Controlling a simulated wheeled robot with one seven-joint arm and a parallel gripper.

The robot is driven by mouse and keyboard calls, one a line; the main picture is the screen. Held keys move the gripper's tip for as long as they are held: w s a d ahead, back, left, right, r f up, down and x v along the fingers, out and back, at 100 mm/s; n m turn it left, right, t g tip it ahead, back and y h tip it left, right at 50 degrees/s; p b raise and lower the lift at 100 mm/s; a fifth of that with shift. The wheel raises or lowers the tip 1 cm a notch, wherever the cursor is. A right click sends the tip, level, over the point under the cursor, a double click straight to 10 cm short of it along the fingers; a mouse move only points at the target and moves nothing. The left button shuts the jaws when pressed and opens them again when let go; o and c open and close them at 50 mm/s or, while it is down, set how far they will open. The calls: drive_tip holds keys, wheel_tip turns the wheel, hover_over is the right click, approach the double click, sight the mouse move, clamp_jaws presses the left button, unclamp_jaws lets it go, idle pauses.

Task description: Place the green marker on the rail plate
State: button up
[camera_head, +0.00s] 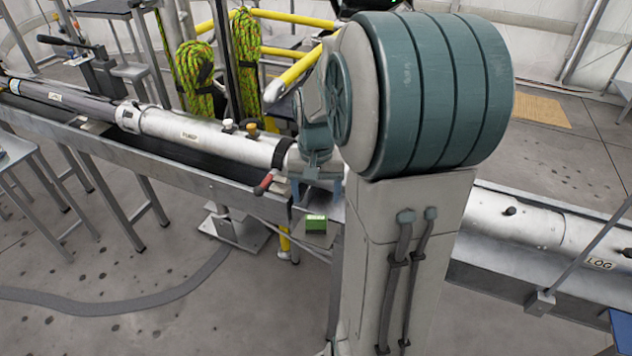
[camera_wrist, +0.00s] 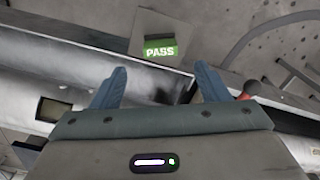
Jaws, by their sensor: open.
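The green marker (camera_head: 316,222) is a small block that sits on a small grey plate (camera_head: 309,238) beside the long metal rail. In the wrist view the marker (camera_wrist: 160,50) shows a white "PASS" label, and the grey plate (camera_wrist: 152,22) shows around and beyond it. I cannot tell whether this is the rail plate. My gripper (camera_wrist: 160,72) has its two blue fingers spread, with nothing held between them. The marker lies beyond the fingertips, apart from them. In the head view my gripper (camera_head: 318,190) is just above the marker in the picture, partly hidden by my arm.
A long silver tube (camera_head: 200,131) lies along the rail (camera_head: 180,174). A red-handled lever (camera_head: 264,183) stands close left of my gripper. Coiled green ropes (camera_head: 195,80) and yellow bars (camera_head: 290,52) stand behind. The floor (camera_head: 140,270) in front has a grey strip across it.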

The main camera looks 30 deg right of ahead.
drive_tip(key=s+a+r+n+t, duration=0.1)
drive_tip(key=s+a+r+n, duration=0.1)
drive_tip(key=s+a, duration=0.4)
drive_tip(key=s+a+r+n+t, duration=0.2)
drive_tip(key=s+a+r+n, duration=0.1)
drive_tip(key=s+a, duration=0.3)
drive_tip(key=shift+s+n, duration=0.35)
drive_tip(key=shift+n, duration=0.05)
idle(0.7)
